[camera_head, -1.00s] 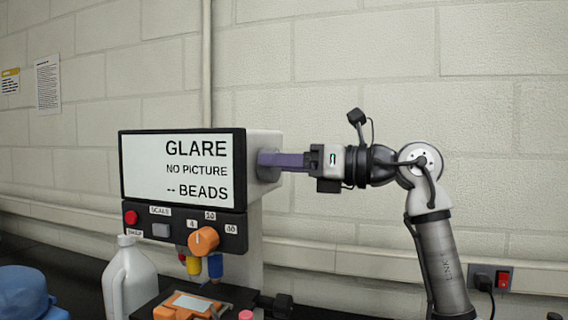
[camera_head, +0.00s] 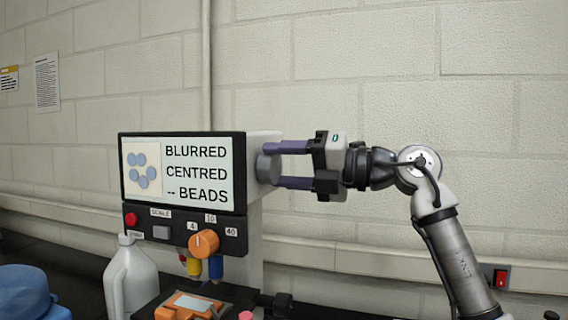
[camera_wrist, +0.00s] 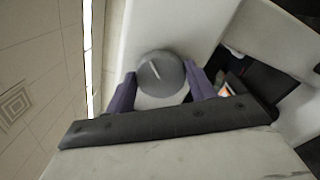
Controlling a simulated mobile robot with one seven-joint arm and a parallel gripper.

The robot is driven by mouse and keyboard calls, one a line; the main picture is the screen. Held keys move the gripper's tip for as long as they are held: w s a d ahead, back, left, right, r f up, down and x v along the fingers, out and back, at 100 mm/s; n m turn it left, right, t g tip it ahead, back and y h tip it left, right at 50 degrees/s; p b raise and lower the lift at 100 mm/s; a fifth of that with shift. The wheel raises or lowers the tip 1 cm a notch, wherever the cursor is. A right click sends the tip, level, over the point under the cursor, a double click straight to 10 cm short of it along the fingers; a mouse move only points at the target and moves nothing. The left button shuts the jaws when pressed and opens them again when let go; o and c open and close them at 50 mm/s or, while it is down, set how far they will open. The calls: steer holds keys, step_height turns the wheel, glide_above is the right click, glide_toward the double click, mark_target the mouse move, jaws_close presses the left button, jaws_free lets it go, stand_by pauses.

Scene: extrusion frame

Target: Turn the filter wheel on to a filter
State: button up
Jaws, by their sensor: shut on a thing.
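A grey round knob (camera_head: 264,168), which looks like the filter wheel, sticks out of the right side of the white instrument (camera_head: 262,215). My gripper (camera_head: 278,166) reaches it from the right and is shut on it, one purple finger above and one below. In the wrist view the knob (camera_wrist: 161,74) sits between the purple fingers of my gripper (camera_wrist: 160,82), with a pale line on its face. The instrument's screen (camera_head: 184,172) reads "BLURRED", "CENTRED", "-- BEADS" and pictures several blue discs.
A white jug (camera_head: 131,279) and an orange device (camera_head: 188,306) stand in front. A wall is behind.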

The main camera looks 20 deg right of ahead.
steer(key=m, duration=0.4)
steer(key=shift+d+m, duration=0.1)
steer(key=shift+m, duration=0.2)
steer(key=shift+f+m+p, duration=0.1)
steer(key=shift+m+p, duration=0.4)
steer(key=shift+m, duration=1.4)
steer(key=o, duration=0.9)
steer(key=shift+o, duration=0.2)
steer(key=b+v, duration=0.3)
steer(key=v, duration=1)
steer(key=shift+s+d, duration=0.25)
steer(key=shift+d, duration=0.05)
steer(key=shift+f, duration=0.15)
